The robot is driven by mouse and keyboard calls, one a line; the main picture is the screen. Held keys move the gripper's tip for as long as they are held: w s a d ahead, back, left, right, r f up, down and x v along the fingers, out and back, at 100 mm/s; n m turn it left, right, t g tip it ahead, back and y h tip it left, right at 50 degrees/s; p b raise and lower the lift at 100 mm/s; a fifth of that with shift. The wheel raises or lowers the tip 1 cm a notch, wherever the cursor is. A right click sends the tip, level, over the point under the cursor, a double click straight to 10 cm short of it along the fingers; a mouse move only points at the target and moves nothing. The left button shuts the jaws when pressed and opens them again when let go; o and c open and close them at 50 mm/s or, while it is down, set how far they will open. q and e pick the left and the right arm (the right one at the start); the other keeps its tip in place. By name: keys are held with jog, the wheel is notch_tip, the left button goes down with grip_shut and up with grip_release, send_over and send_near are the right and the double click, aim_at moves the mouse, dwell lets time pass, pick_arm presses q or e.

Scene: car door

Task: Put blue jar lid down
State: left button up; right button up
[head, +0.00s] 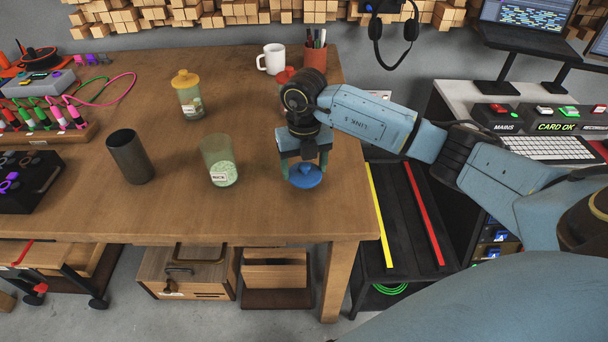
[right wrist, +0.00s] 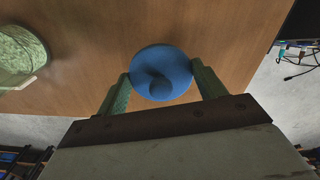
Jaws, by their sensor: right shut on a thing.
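The blue jar lid (head: 305,176) is a round disc with a knob, near the front right corner of the wooden table (head: 250,215). My right gripper (head: 305,165) is shut on the blue jar lid, its two green fingers on either side of the rim. In the right wrist view the blue jar lid (right wrist: 161,73) sits between the fingertips with its knob toward the camera. I cannot tell whether the lid touches the table top. An open glass jar labelled "RICE" (head: 219,160) stands to the left of the lid. My left gripper is not in view.
A dark cylinder (head: 129,157) and a jar with a yellow lid (head: 187,94) stand farther left. A white mug (head: 271,59) and a pen cup (head: 316,52) are at the back. A red object behind my right wrist is partly hidden. The table's front and right edges are close to the lid.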

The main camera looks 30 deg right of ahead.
aim_at(304, 163)
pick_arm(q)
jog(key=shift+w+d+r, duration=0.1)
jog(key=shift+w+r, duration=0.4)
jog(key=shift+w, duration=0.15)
pick_arm(e)
jog(key=shift+f, duration=1.2)
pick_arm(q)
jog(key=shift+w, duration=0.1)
pick_arm(e)
jog(key=shift+f, duration=0.2)
jog(key=o, duration=0.9)
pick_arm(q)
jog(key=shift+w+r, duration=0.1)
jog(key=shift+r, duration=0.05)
pick_arm(e)
jog(key=shift+o, duration=0.2)
jog(key=shift+r, duration=0.1)
jog(key=shift+r, duration=0.15)
notch_tip(304, 163, up, 12)
jog(key=shift+f+p, duration=0.1)
jog(key=shift+p, duration=1.1)
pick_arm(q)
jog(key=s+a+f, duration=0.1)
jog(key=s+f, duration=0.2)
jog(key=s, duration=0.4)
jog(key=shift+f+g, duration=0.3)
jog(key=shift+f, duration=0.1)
